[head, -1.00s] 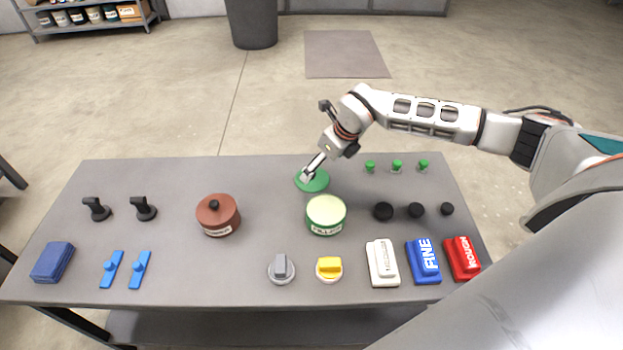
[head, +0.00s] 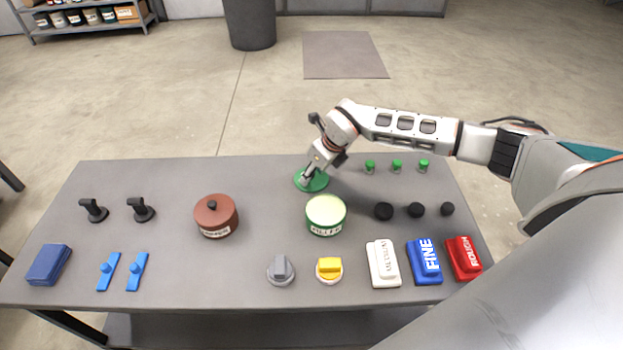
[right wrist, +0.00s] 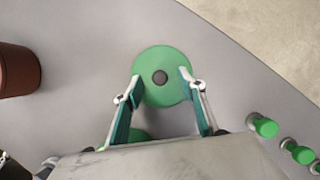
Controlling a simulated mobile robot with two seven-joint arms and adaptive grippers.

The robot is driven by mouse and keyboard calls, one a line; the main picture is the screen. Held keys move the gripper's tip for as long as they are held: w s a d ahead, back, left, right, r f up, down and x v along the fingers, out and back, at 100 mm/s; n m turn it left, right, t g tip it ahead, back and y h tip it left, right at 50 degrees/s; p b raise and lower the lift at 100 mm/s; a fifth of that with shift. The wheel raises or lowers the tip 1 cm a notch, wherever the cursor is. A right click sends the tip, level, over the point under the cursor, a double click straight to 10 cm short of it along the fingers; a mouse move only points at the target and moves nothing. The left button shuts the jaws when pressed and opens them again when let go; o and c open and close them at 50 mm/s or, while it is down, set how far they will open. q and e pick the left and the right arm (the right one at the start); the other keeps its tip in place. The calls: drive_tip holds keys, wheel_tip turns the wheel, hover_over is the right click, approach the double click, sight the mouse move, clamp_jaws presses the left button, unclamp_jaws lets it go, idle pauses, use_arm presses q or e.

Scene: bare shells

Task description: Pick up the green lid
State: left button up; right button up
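The green lid (head: 320,184) lies flat on the table near its far edge, behind the open green filler tin (head: 326,214). In the right wrist view the lid (right wrist: 160,58) is a round green disc with a small dark knob (right wrist: 160,77) in the middle. My right gripper (head: 307,178) is over the lid, pointing down. In the right wrist view its two fingers (right wrist: 162,87) are apart, one on each side of the knob. Whether they touch the lid cannot be told. My left gripper is not in view.
Small green-capped pieces (head: 397,165) and black knobs (head: 415,210) stand to the right. A brown lidded pot (head: 217,217) stands left of the tin. White, blue and red blocks (head: 425,262) line the front right. The table (head: 255,180) is clear left of the lid.

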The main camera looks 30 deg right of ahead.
drive_tip(key=shift+s+f, duration=0.15)
drive_tip(key=shift+f, duration=0.1)
drive_tip(key=c, duration=0.6)
drive_tip(key=shift+f, duration=0.15)
clamp_jaws()
drive_tip(key=shift+s+d, duration=0.1)
